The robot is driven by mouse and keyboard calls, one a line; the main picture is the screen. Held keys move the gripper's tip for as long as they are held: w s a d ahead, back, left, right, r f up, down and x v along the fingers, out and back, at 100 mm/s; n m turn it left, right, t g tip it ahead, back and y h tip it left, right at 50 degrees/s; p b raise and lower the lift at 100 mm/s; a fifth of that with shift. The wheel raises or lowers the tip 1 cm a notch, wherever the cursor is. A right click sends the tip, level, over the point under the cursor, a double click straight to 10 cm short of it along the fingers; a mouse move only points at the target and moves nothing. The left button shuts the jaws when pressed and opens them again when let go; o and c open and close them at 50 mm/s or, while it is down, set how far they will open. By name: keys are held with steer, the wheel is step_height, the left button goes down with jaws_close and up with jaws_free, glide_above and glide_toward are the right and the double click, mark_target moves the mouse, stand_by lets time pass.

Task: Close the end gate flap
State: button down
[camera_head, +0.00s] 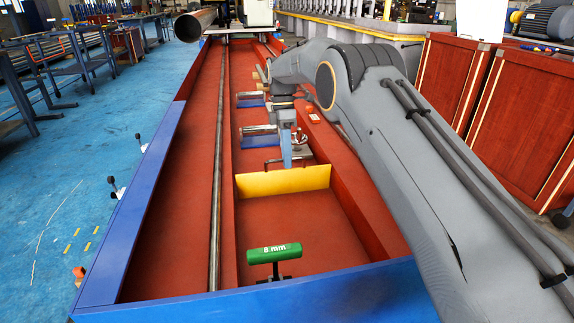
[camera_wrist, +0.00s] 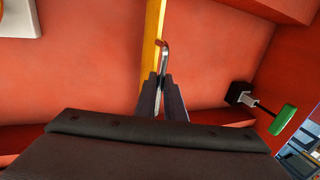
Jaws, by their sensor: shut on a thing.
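The end gate flap (camera_head: 283,182) is a yellow panel across the right-hand channel of the red trough. It looks upright or nearly so; its exact tilt is hard to tell. In the wrist view the flap (camera_wrist: 152,35) shows edge-on as a narrow yellow strip. A bent metal handle (camera_wrist: 165,58) sits at the flap, and its bar (camera_head: 271,164) shows just behind the panel in the head view. My gripper (camera_wrist: 162,92) is shut on this handle, with the fingers close together. In the head view my gripper (camera_head: 287,160) is just behind the flap's top edge.
A green handle marked "8 mm" (camera_head: 274,253) stands on a black post at the trough's near end; it also shows in the wrist view (camera_wrist: 283,119). A long thin tube (camera_head: 216,180) lies along the left channel. Wooden crates (camera_head: 525,125) stand right.

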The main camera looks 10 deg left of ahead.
steer(key=shift+w+a+f+b, duration=0.1)
steer(key=shift+w+f+b, duration=0.05)
steer(key=shift+w+b, duration=0.45)
steer(key=shift+a+r, duration=0.1)
steer(key=shift+r, duration=0.2)
steer(key=c, duration=1.8)
jaws_free()
steer(key=shift+w+f, duration=0.1)
steer(key=shift+w, duration=0.05)
steer(key=shift+c, duration=0.2)
